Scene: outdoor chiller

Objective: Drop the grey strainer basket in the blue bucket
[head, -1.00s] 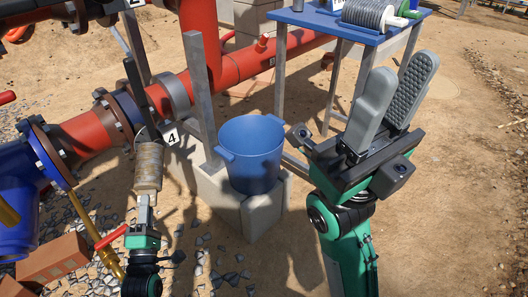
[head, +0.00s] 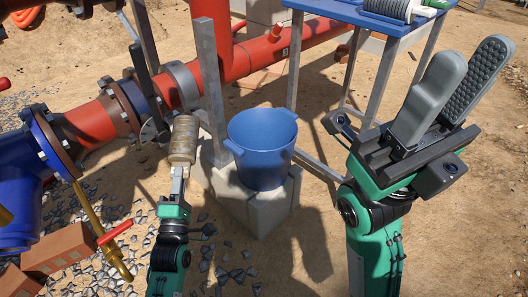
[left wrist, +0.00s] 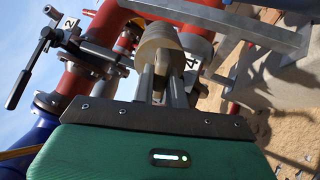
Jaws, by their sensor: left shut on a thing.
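The strainer basket (head: 183,139), a dull grey-brown cylinder, is held upright at the tip of my left gripper (head: 178,172). It is left of the blue bucket and apart from it. In the left wrist view the basket (left wrist: 158,38) sits between the fingers of my left gripper (left wrist: 162,80), which are shut on it. The blue bucket (head: 262,155) stands upright with its open top facing up; its inside looks empty as far as I can see. My right gripper (head: 447,98) is open and empty, pointing up, to the right of the bucket.
The bucket stands on a pale concrete block (head: 262,212) beside a grey upright post (head: 212,95). Red pipes (head: 250,62) and a blue flanged pipe (head: 25,180) run behind and left. A blue table (head: 360,14) stands at the back. Bricks (head: 60,248) lie lower left.

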